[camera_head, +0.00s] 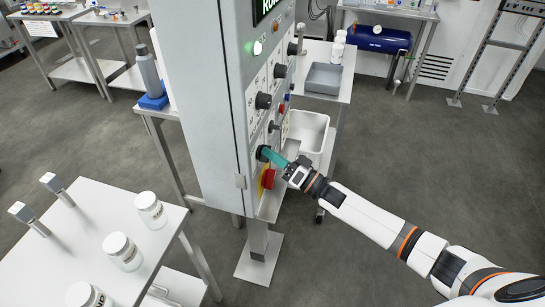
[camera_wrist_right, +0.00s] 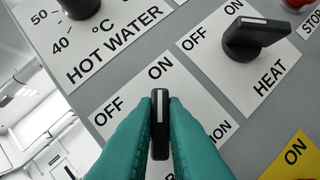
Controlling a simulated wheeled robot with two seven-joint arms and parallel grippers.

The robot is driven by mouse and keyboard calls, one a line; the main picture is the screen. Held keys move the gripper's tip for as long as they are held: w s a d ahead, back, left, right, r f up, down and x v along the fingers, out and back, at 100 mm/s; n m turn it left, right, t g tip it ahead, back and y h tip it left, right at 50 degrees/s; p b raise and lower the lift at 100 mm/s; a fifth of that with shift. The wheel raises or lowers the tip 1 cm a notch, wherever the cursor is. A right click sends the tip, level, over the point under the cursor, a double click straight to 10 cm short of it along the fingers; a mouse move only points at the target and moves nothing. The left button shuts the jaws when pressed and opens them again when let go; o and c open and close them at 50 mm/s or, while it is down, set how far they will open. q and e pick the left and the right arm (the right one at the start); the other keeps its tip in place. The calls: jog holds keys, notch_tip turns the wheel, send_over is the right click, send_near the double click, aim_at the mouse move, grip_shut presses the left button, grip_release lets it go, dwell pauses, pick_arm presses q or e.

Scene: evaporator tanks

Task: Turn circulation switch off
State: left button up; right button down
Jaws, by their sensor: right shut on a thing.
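My right gripper (camera_head: 268,154) reaches the front of the grey control cabinet (camera_head: 205,95) from the right. Its teal fingers also fill the lower middle of the right wrist view (camera_wrist_right: 160,125). They are shut on a black switch knob (camera_wrist_right: 160,110), one finger on each side. The knob's white line stands upright in the wrist view, toward the ON mark at its top; OFF lies to its left. The fingers cover most of its label, with only "ION" showing. My left gripper is not in view.
In the wrist view, the HEAT switch (camera_wrist_right: 255,38) is at upper right and the HOT WATER knob (camera_wrist_right: 78,6) at upper left. A red and yellow emergency knob (camera_head: 267,178) sits below the gripper. A table with jars (camera_head: 150,210) stands at lower left.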

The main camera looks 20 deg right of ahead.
jog(key=shift+w+f+n+g+y+b, duration=0.1)
jog(key=shift+n+g+y+b, duration=1.25)
jog(key=shift+n+b, duration=2.05)
jog(key=shift+s+r+n+g+y+b, duration=0.1)
jog(key=shift+n+g+y+b, duration=0.6)
jog(key=shift+n+g+b, duration=2.7)
jog(key=shift+w+f+n+g+y+b, duration=0.1)
jog(key=shift+n+y+b, duration=1.2)
jog(key=shift+n, duration=4.1)
jog(key=shift+h, duration=0.35)
jog(key=c, duration=1.5)
grip_release()
jog(key=shift+d, duration=0.1)
jog(key=shift+b, duration=0.3)
